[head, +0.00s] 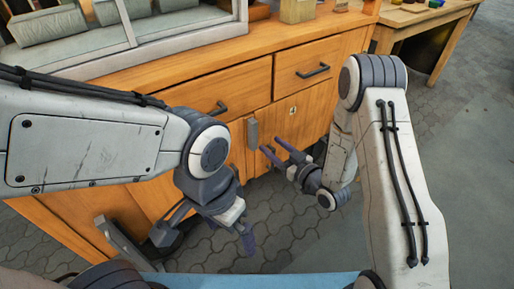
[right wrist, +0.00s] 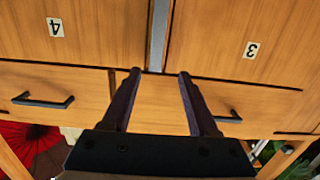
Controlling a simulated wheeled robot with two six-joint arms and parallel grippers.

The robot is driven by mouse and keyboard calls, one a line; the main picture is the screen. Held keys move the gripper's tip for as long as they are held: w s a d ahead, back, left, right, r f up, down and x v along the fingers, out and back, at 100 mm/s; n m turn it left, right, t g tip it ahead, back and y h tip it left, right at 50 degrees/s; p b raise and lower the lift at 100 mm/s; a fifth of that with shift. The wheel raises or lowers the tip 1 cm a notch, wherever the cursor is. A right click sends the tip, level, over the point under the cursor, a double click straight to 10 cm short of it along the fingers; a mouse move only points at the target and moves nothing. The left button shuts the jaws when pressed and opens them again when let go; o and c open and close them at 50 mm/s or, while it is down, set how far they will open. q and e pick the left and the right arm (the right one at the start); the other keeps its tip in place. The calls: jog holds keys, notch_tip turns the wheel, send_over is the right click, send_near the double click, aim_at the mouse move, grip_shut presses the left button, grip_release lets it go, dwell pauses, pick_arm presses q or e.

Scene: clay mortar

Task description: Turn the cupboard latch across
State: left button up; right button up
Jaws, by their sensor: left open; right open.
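The cupboard latch is a grey upright bar (head: 252,132) on the orange wooden cupboard front, beside a door with a small number label. In the right wrist view, which looks upside down, the latch (right wrist: 158,38) runs between the doors marked 4 and 3. My right gripper (head: 269,145) is open and empty, its fingers pointing at the cupboard just right of the latch. In the right wrist view its fingertips (right wrist: 160,75) stand either side of the latch's near end; the depth gap cannot be judged. My left gripper (head: 246,236) is open and empty, low over the floor.
Drawers with dark handles (head: 313,71) sit above the doors. A window-like frame (head: 140,38) stands on the cupboard top. Another wooden table (head: 420,18) stands at the back right. The paved floor (head: 300,232) before the cupboard is clear.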

aim_at(256, 130)
jog(key=shift+t, duration=0.4)
jog(key=b+x, duration=0.1)
jog(key=x, duration=0.5)
jog(key=f+b+x, duration=0.1)
jog(key=x, duration=0.2)
jog(key=shift+w+b, duration=0.3)
jog(key=shift+w, duration=0.15)
pick_arm(q)
notch_tip(256, 130, down, 4)
jog(key=shift+r, duration=0.25)
pick_arm(e)
jog(key=shift+r, duration=0.1)
grip_shut()
